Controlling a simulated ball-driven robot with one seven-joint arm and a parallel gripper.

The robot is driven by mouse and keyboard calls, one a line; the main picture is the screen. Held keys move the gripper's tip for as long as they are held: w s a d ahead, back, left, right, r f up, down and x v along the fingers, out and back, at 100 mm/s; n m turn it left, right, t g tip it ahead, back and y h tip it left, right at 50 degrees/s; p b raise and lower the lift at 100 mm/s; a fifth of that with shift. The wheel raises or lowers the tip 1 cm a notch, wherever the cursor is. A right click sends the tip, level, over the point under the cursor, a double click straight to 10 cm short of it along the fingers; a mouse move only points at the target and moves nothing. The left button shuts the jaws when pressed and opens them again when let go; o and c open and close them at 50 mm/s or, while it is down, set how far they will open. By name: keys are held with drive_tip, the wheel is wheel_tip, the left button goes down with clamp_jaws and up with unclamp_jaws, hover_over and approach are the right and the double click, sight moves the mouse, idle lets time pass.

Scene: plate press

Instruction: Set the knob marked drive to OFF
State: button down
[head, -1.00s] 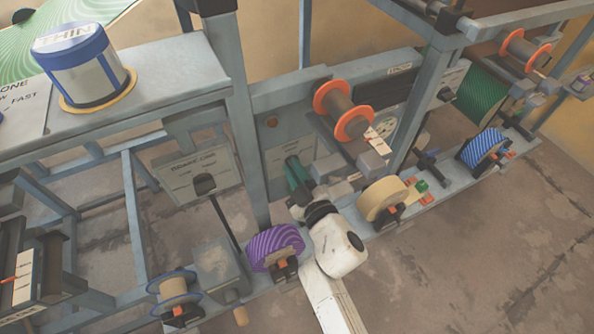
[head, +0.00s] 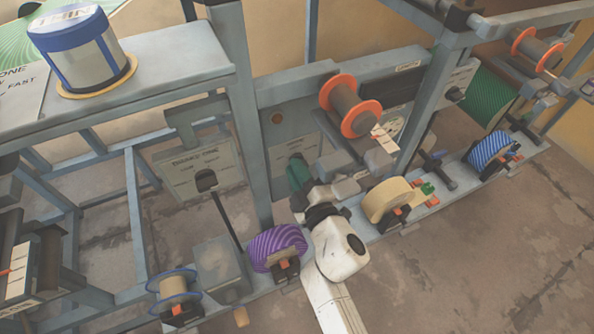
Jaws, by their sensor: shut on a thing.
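A green knob (head: 298,173) stands out from a grey panel (head: 289,151) in the middle of the view, behind the frame's lower rail. The marks on this panel are too small to read, so I cannot confirm the word drive or the knob's setting. My gripper (head: 303,184) reaches in from below, at the end of my white arm, and is shut at the green knob. Its fingertips are mostly hidden by the wrist and the knob.
A purple roll (head: 277,247) is close left of my wrist and a tan roll (head: 389,200) close right. An orange-flanged spool (head: 350,106) overhangs on the right. A grey post (head: 249,130) stands left of the knob. A lever panel (head: 199,172) is farther left.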

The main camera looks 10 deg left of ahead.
drive_tip(key=c, duration=1.1)
unclamp_jaws()
drive_tip(key=shift+c, duration=0.2)
drive_tip(key=shift+s, duration=0.1)
drive_tip(key=p+v, duration=0.3)
drive_tip(key=v, duration=0.7)
drive_tip(key=shift+s+d, duration=0.25)
drive_tip(key=shift+s, duration=0.05)
